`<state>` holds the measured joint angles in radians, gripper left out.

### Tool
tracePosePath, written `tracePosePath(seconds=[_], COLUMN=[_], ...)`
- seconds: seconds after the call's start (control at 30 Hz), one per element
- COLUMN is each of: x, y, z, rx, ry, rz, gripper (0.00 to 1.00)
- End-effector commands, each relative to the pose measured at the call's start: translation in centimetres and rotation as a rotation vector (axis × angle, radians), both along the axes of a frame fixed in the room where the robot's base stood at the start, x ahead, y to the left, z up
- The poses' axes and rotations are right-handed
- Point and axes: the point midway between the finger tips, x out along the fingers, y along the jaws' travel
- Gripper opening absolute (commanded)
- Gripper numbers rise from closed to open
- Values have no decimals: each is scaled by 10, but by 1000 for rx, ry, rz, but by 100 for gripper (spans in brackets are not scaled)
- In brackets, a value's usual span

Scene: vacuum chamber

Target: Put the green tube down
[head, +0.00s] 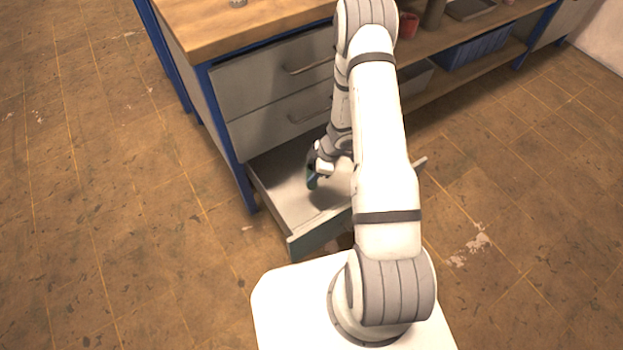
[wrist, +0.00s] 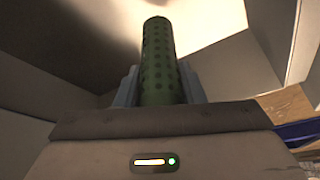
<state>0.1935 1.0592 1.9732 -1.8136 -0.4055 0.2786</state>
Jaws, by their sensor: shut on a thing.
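The green tube (wrist: 160,62) shows in the wrist view as a dark green cylinder with a dotted surface, its lower part hidden between the fingers. My gripper (wrist: 158,85) is shut on it, with a grey finger on each side. In the head view my gripper (head: 313,178) is over the open bottom drawer (head: 318,234) of the workbench, and only a small dark green bit of the tube (head: 311,183) shows. I cannot tell whether the tube touches the drawer floor.
The workbench (head: 240,30) has two closed drawers (head: 275,75) above the open one. A shelf to the right holds a blue crate (head: 478,50) and a reddish cup (head: 408,25). The visible part of the open drawer's floor looks bare. Floor on the left is clear.

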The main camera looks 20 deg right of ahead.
Motion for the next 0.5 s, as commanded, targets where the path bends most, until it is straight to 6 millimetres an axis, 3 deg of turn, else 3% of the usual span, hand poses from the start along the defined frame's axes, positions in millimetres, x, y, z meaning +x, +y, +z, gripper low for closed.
tracePosePath(seconds=[0.03, 0.2, 0.5], x=[-1, -1, -1], y=[0, 0, 1], z=[-14, -45, -80], rx=[1, -1, -1], ry=[3, 2, 2], rz=[-1, -2, -1], gripper=[13, 13, 13])
